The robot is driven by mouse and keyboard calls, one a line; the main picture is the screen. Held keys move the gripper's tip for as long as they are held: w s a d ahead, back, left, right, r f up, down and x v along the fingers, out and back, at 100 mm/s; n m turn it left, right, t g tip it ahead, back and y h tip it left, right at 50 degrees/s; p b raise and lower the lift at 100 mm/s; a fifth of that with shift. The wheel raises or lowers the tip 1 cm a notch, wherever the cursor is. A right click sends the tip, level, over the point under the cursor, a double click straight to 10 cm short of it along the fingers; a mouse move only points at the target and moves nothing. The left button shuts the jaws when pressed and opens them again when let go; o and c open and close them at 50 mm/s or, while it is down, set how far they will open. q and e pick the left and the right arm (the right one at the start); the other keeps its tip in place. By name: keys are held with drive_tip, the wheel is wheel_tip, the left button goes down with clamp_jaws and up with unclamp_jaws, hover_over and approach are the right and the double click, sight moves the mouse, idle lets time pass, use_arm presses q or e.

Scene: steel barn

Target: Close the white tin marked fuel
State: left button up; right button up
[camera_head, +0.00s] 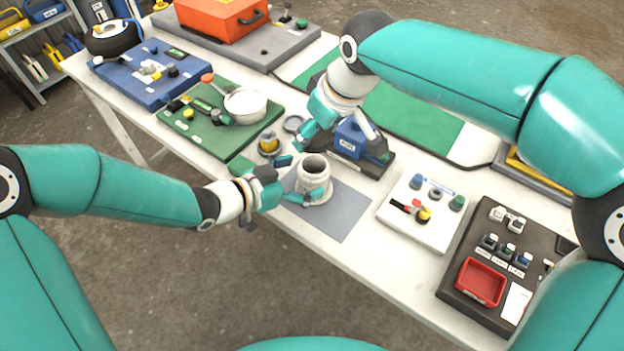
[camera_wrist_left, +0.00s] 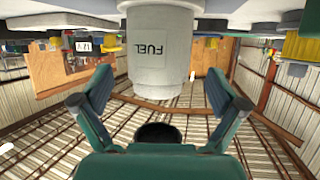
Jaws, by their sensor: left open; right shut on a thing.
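The white tin (camera_head: 313,182) stands upright on a grey mat (camera_head: 345,214), with a dark round opening showing at its top. In the left wrist view the tin (camera_wrist_left: 160,50) shows its FUEL label between my finger pads. My left gripper (camera_head: 296,180) is open, with its fingers on either side of the tin at the left; the wrist view (camera_wrist_left: 160,98) shows gaps beside both fingers. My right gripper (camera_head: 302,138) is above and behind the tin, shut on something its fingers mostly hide. A grey ring-shaped piece (camera_head: 293,123) shows close to the right fingers, but I cannot tell whether they hold it.
A blue labelled box (camera_head: 350,138) on a dark base stands just behind the tin. A yellow-topped pot (camera_head: 268,143) is left of it. A green board (camera_head: 215,143) with a pan lies farther left. A white board (camera_head: 418,228) with small parts lies right. The grey mat's front is clear.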

sight(314, 173)
use_arm(q)
drive_tip(key=shift+x, duration=1.7)
drive_tip(key=shift+c, duration=0.3)
drive_tip(key=c, duration=1.7)
use_arm(e)
drive_tip(key=shift+s+f, duration=0.1)
drive_tip(key=shift+f, duration=2.3)
drive_tip(key=shift+f, duration=0.9)
drive_tip(key=shift+f, duration=0.6)
use_arm(q)
clamp_jaws()
use_arm(e)
drive_tip(key=o, duration=0.9)
